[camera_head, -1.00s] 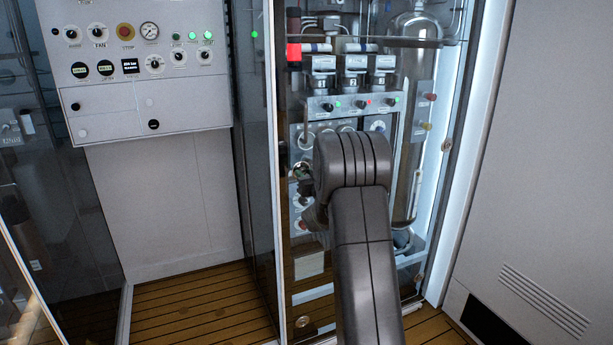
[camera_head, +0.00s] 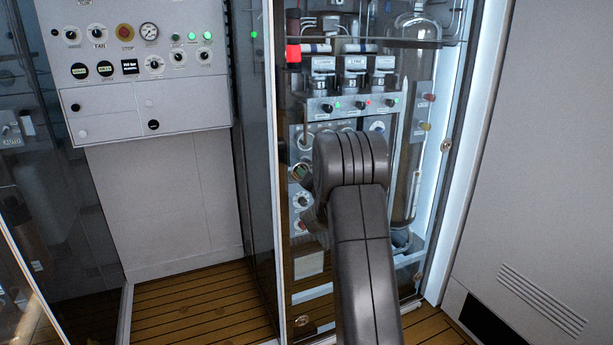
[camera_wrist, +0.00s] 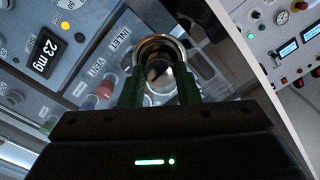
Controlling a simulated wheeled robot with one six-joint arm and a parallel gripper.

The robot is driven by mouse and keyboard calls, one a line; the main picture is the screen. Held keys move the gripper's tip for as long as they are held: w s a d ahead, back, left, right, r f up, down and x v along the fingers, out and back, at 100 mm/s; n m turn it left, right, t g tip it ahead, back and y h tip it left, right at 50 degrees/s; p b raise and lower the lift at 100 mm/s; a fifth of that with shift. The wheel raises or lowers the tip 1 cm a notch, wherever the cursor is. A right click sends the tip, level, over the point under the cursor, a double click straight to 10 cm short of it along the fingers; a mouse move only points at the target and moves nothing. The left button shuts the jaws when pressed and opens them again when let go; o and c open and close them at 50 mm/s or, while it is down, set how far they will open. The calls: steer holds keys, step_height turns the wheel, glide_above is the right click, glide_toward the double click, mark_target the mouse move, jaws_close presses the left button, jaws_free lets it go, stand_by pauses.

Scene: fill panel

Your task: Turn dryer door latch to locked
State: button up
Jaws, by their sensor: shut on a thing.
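In the wrist view, the two green fingers of my gripper (camera_wrist: 160,80) are closed on a round metal latch (camera_wrist: 160,46) with a bright ring and a dark centre. The latch sits on the clear glass door, in front of the panel marked INLET and VENT. Its exact turn angle is hard to read behind the fingers. In the head view, my dark arm covers most of the gripper and the latch. The glass door (camera_head: 412,240) of the dryer cabinet appears closed in its white frame.
Behind the glass are valve blocks (camera_head: 352,72) and a tall metal cylinder (camera_head: 408,130). A control panel (camera_head: 138,60) is on the left, beyond a dark glass side panel (camera_head: 256,190). A pale wall (camera_head: 540,140) stands on the right. The wooden floor (camera_head: 200,305) is clear.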

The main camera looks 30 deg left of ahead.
steer(key=shift+m, duration=0.4)
steer(key=o, duration=1)
steer(key=shift+c, duration=0.2)
steer(key=shift+d, duration=0.1)
steer(key=b+v, duration=0.1)
steer(key=v, duration=1.2)
steer(key=shift+s+d, duration=0.2)
steer(key=shift+s, duration=0.05)
